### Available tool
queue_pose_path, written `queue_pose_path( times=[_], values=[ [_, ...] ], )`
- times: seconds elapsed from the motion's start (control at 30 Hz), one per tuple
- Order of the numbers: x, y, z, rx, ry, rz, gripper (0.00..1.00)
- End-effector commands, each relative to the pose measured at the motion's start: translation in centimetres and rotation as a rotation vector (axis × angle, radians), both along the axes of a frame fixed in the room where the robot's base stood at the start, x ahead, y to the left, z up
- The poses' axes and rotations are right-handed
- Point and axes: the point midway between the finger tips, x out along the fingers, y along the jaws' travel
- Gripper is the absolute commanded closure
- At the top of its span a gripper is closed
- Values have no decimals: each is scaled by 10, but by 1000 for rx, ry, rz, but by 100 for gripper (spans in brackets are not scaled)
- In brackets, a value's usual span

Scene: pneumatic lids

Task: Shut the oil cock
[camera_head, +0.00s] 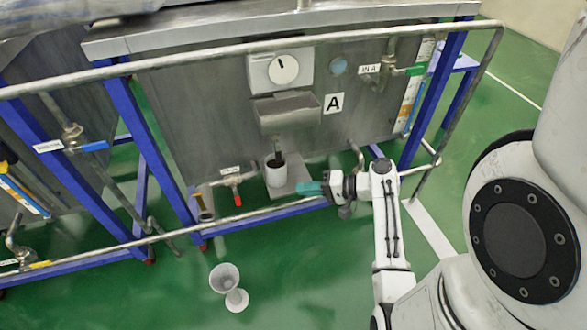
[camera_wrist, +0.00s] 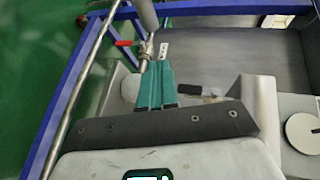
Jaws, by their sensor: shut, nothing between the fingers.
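A red-handled cock (camera_head: 236,190) sits on a short pipe low on the front of tank A; its label is too small to read, so I cannot tell for sure that it is the oil cock. In the head view its handle points downward, across the pipe. In the wrist view the red handle (camera_wrist: 124,43) shows beyond my fingertips, left of the pipe. My gripper (camera_head: 308,188) has teal fingers, shut and empty, to the right of this cock and the grey cup, apart from the handle. The fingers also show in the wrist view (camera_wrist: 158,75).
A grey cup (camera_head: 275,172) stands on a plate under the trough (camera_head: 287,112), between cock and gripper. A rail (camera_head: 255,216) runs in front. Other cocks have green (camera_head: 415,70), blue (camera_head: 94,146) and yellow (camera_head: 40,265) handles. A funnel-shaped vessel (camera_head: 224,278) stands on the floor.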

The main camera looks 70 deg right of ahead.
Motion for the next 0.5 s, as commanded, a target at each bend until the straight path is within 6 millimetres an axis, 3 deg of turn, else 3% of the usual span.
queue_pose_path(
  times=[0.03,0.2,0.3,0.5],
  values=[
    [-11,-21,-6,20,-56,-64,100],
    [-42,-68,5,66,-214,-209,100],
    [-55,-84,11,78,-270,-259,100],
    [-65,-93,16,86,-310,-290,100]
  ],
)
